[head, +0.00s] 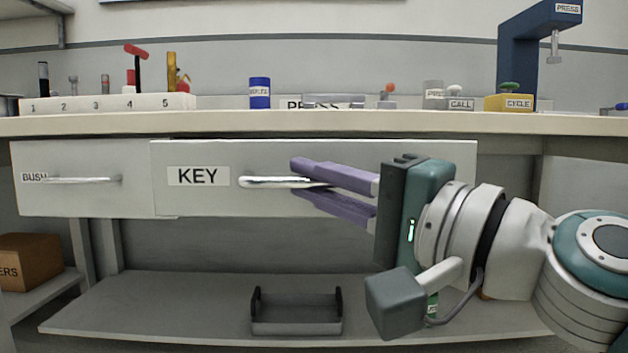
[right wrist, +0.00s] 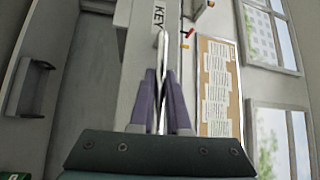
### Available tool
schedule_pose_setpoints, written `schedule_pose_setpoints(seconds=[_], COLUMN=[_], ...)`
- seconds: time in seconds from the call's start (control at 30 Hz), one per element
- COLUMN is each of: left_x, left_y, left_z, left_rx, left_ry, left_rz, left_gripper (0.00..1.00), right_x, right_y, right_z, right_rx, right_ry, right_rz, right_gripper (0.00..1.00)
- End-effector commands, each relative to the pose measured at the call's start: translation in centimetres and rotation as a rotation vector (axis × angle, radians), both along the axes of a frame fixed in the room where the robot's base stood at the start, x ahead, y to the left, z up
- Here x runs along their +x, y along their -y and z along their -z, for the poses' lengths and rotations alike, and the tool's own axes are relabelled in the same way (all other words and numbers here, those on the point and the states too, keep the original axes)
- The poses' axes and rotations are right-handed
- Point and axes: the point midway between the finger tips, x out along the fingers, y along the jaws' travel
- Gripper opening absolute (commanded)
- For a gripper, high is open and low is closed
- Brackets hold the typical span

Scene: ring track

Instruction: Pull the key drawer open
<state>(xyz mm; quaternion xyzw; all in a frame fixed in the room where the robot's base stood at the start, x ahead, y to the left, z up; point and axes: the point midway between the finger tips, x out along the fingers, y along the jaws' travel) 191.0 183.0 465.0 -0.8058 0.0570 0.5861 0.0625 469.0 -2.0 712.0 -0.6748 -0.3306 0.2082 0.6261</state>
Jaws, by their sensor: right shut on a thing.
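The key drawer (head: 222,203) has a pale grey front with a KEY label (head: 198,176) and a horizontal metal bar handle (head: 262,182). Its front appears to stand slightly forward of the drawer to its left. My right gripper (head: 297,180) has purple fingers, one above and one below the right part of the handle, shut on it. In the right wrist view, the handle (right wrist: 162,48) runs between the two fingers (right wrist: 160,76), and the KEY label (right wrist: 158,16) shows beyond. The fingers and gripper body hide the right part of the drawer front. My left gripper is not in view.
A drawer labelled BUSH (head: 75,195) is at the left. Above is a worktop (head: 230,123) with a numbered rack (head: 110,103), a blue can (head: 260,93), a CYCLE button box (head: 509,103) and a blue press (head: 520,55). A grey tray (head: 297,327) sits on the lower shelf.

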Motion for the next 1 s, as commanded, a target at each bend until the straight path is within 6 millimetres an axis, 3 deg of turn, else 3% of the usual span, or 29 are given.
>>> schedule_pose_setpoints(seconds=[0.03, 0.07, 0.3, 0.67, 1.0], left_x=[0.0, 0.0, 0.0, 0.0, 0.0], left_y=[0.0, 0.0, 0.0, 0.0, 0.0], left_z=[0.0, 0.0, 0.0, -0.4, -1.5], left_rx=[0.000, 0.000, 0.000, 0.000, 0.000], left_ry=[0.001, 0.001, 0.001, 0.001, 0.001], left_rz=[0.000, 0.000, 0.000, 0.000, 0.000], left_gripper=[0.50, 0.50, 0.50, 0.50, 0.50], right_x=[0.0, 0.0, 0.0, -0.6, -5.2], right_y=[0.0, 0.0, 0.0, 0.7, 5.3], right_z=[0.1, 0.1, 0.0, 0.1, 1.1], right_rx=[-0.002, -0.002, -0.002, -0.002, -0.005], right_ry=[-0.001, -0.001, 0.000, -0.002, -0.004], right_rz=[-0.001, -0.001, -0.001, 0.001, 0.001], right_gripper=[0.00, 0.18, 0.45, 0.45, 0.45])
